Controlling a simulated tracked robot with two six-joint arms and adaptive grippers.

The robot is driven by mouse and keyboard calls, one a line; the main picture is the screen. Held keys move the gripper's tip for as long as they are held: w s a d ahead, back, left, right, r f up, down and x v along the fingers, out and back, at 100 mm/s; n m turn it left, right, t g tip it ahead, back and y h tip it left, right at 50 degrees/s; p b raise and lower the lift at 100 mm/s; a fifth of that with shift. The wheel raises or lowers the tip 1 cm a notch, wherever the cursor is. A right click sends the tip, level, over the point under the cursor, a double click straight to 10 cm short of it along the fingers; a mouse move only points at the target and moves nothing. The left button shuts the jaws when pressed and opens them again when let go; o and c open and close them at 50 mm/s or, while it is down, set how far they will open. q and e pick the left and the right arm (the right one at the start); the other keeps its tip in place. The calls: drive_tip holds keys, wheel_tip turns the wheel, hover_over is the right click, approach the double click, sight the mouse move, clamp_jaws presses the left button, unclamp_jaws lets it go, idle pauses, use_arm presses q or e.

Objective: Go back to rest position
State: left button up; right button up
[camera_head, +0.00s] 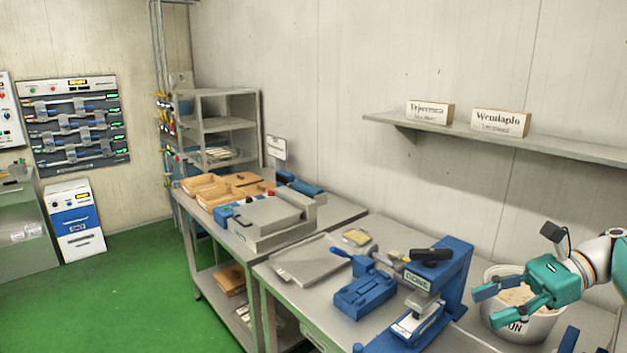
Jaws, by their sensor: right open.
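My right gripper (487,304) comes in from the right edge, with teal fingers spread open and nothing between them. It is over or in front of the metal kettle (546,327), which holds a pale, lumpy mass (516,295). The fingers overlap the kettle's rim and front in the picture. I cannot tell whether they touch it. Part of the kettle's front, with dark lettering, is hidden by the gripper. My left gripper is not in view.
A blue press (455,268) stands left of the kettle. A blue tool block (364,292) and a metal tray (307,262) share the table. A wall shelf (580,150) with two signs runs above. Green floor (130,300) is clear at left.

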drive_tip(key=s+a+f+g+h, duration=0.1)
drive_tip(key=a+f+g, duration=0.1)
drive_tip(key=a+f, duration=0.5)
drive_tip(key=s+a+f+m+g+b, duration=0.1)
drive_tip(key=s+a+f, duration=0.15)
drive_tip(key=f, duration=0.95)
drive_tip(key=s+a+f+g+h, duration=0.1)
drive_tip(key=a+f+g, duration=0.1)
drive_tip(key=a+f, duration=0.55)
drive_tip(key=s+f+n+t+h, duration=0.2)
drive_tip(key=s+f+n+h, duration=0.75)
drive_tip(key=s+f, duration=1.25)
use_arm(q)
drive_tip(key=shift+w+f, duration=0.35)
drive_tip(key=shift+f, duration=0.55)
use_arm(e)
drive_tip(key=w+f+n+t+y, duration=0.1)
drive_tip(key=w+n+t+y, duration=0.1)
drive_tip(key=w+n+t, duration=0.2)
drive_tip(key=w+n, duration=0.2)
drive_tip(key=n, duration=0.1)
drive_tip(key=shift+w+d+f, duration=0.2)
drive_tip(key=shift+w+f, duration=0.15)
drive_tip(key=shift+f, duration=0.05)
